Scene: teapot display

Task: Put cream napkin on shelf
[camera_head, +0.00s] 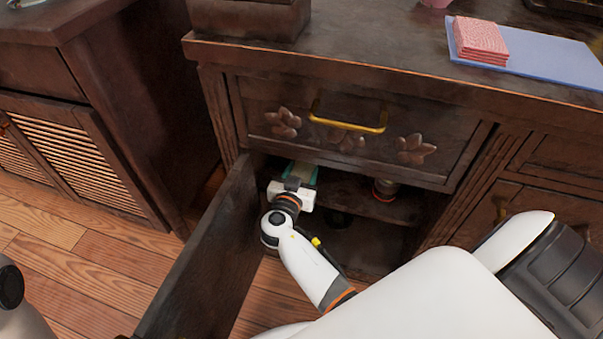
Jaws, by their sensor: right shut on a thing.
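My right gripper (293,184) reaches inside the open lower cabinet at shelf height. The shelf (345,191) is a dark wooden board inside the cabinet, beside and below the gripper. I cannot tell whether the napkin touches the shelf. My left gripper is not in view.
The open cabinet door (205,255) stands left of my right arm. A small jar (384,189) stands on the shelf to the right. A closed drawer (350,128) is above. Pink napkins (480,40) lie on a blue tray (545,62) on the counter.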

